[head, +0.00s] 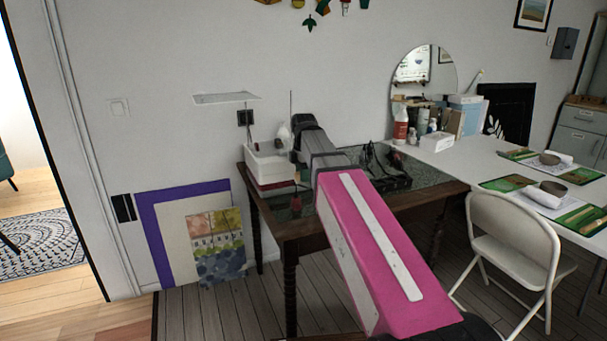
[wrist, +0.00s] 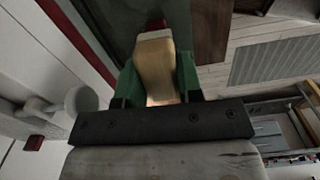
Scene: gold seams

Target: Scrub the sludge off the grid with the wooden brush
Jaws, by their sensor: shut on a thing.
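In the wrist view my gripper (wrist: 158,72) has green fingers shut on a pale wooden block-like piece, which looks like the wooden brush (wrist: 155,58). A dark red part shows at its far end; its bristles are not visible. In the head view my pink arm reaches over the dark wooden table (head: 265,205), and the fingers and brush cannot be made out. A slatted grey panel (wrist: 275,62) lies at the right of the wrist view, apart from the brush; I cannot tell whether it is the grid. I cannot make out any sludge.
A white box (head: 268,168) stands at the table's back left. Black gear (head: 388,170) lies on the table to the right of my arm. A white table (head: 460,157) and a white folding chair (head: 512,238) stand at the right. Pictures (head: 215,248) lean on the wall.

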